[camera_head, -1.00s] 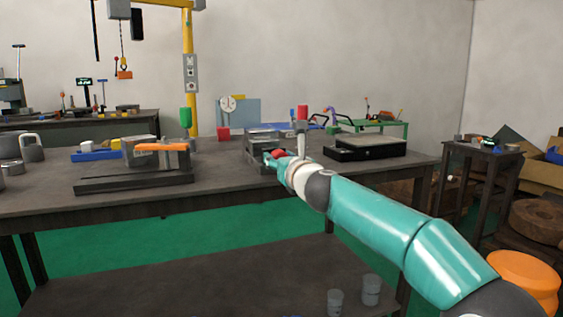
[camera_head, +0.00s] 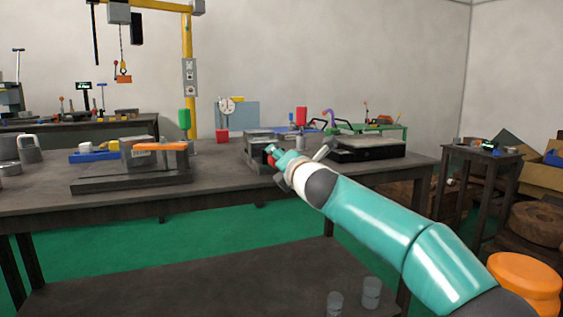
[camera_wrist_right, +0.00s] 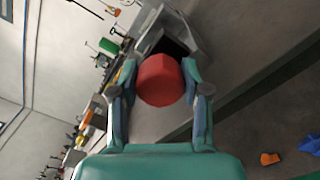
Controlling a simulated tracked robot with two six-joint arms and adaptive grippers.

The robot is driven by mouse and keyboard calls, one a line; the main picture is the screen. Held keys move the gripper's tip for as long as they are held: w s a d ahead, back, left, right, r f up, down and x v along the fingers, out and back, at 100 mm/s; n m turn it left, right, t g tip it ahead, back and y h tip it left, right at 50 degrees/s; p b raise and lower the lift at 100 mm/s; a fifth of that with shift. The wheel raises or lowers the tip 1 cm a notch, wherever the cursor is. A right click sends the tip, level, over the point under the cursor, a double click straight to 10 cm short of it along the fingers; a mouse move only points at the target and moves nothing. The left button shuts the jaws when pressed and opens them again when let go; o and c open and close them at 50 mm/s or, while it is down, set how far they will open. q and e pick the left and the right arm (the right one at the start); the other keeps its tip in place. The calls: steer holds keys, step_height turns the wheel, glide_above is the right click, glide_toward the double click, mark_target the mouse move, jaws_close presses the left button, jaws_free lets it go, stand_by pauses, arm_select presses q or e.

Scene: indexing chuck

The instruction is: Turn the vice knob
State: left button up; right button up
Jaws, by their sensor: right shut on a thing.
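The vice (camera_head: 262,142) is a grey block-shaped fixture on the middle of the workbench. Its red knob (camera_wrist_right: 160,80) sits between the two fingers of my right gripper (camera_wrist_right: 161,88) in the right wrist view, and the fingers are shut on it from both sides. In the head view the right gripper (camera_head: 279,160) is at the vice's front, and only a bit of the red knob (camera_head: 270,150) shows beside it. The gripper hides part of the vice. My left gripper is in neither view.
The dark workbench (camera_head: 220,186) carries an orange-handled fixture (camera_head: 160,147) at left and a black surface plate (camera_head: 367,148) just right of the vice. A yellow hoist post (camera_head: 188,60) stands behind. The bench between the fixture and the vice is mostly clear.

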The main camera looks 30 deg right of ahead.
steer(key=shift+w+f+m, duration=0.1)
steer(key=shift+f+m, duration=0.3)
steer(key=shift+m, duration=0.2)
steer(key=o, duration=1.1)
steer(key=shift+r, duration=0.1)
steer(key=shift+o, duration=0.2)
steer(key=shift+r, duration=0.1)
steer(key=shift+s+a+r, duration=0.1)
steer(key=shift+s, duration=0.35)
steer(key=v, duration=1.1)
